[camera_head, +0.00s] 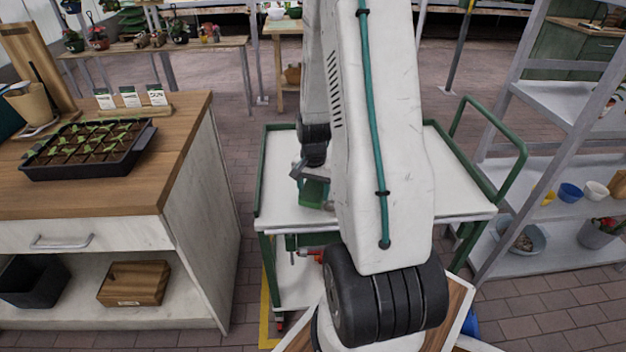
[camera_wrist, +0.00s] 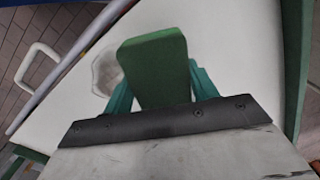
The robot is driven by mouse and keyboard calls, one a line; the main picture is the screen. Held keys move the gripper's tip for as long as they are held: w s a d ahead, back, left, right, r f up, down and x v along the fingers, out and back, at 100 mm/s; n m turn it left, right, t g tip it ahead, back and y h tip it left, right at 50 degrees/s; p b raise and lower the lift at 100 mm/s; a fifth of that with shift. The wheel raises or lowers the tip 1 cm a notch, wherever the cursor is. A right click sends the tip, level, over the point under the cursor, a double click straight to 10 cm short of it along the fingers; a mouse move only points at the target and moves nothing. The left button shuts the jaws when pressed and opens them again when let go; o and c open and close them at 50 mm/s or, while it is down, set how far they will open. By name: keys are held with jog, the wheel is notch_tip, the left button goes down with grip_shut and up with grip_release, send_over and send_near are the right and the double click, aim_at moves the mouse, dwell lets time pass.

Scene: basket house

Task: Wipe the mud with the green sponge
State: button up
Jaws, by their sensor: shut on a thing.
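The green sponge (camera_wrist: 154,70) is held between the two teal fingers of my gripper (camera_wrist: 160,88) in the wrist view. In the head view my gripper is mostly hidden behind my arm, and part of the green sponge (camera_head: 314,192) shows just left of the arm, over the white cart top. A pale brownish smudge, which looks like the mud (camera_wrist: 106,74), lies on the white surface just left of the sponge in the wrist view. The sponge partly covers it. I cannot tell whether the sponge touches the surface.
The white cart (camera_head: 283,205) has a green frame and a raised green handle (camera_head: 497,135) at right. A wooden-topped counter (camera_head: 190,135) with a seedling tray (camera_head: 88,150) stands at left. A grey shelf (camera_head: 560,205) with pots stands at right.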

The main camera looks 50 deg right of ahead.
jog(key=shift+r, duration=2.7)
